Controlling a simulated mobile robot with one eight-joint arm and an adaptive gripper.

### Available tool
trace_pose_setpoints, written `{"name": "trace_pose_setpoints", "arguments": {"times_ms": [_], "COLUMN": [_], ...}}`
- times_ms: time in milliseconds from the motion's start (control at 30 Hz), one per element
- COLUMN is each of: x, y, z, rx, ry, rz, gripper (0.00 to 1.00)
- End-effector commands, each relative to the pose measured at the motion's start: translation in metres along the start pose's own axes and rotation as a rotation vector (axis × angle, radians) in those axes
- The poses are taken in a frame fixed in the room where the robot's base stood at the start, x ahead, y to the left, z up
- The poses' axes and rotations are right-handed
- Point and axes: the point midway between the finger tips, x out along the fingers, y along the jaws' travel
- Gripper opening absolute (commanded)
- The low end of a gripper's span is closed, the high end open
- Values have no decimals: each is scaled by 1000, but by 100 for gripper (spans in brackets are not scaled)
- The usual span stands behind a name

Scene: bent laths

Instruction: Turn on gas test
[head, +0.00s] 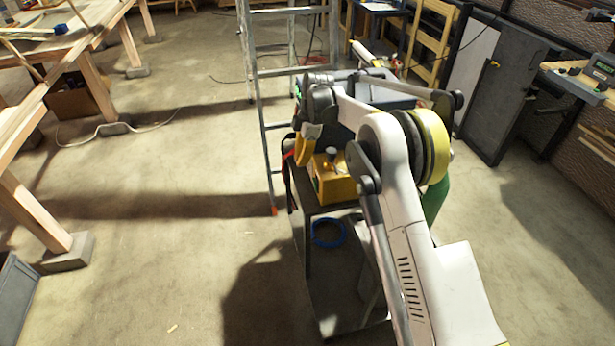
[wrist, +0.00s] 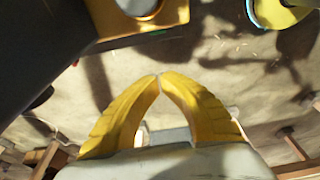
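A yellow box (head: 337,188) with a pale knob (head: 331,151) on top stands on a grey stand (head: 318,209) below my arm in the head view. I cannot tell for sure that it is the gas test device. A yellow box edge with a round metal part (wrist: 130,18) shows at the top of the wrist view. The fingers appear apart from the box.
A metal ladder (head: 267,125) stands close to the left of the stand. A blue ring (head: 328,233) lies low in the stand. A green cylinder (head: 436,199) is partly hidden behind my arm. A wooden workbench (head: 60,50) is at left. The floor between is mostly open.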

Motion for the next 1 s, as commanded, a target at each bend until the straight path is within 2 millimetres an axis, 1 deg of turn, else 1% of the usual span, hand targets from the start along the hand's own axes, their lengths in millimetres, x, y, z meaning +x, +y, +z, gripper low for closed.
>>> {"name": "trace_pose_setpoints", "arguments": {"times_ms": [333, 467, 533, 667, 767, 1000], "x": [1, 8, 15, 36, 55, 108], "y": [0, 0, 0, 0, 0, 0], "z": [0, 0, 0, 0, 0, 1], "rx": [1, 1, 1, 1, 0, 1], "ry": [0, 0, 0, 0, 0, 0], "rz": [1, 1, 1, 1, 1, 1], "gripper": [0, 0, 0, 0, 0, 0]}}
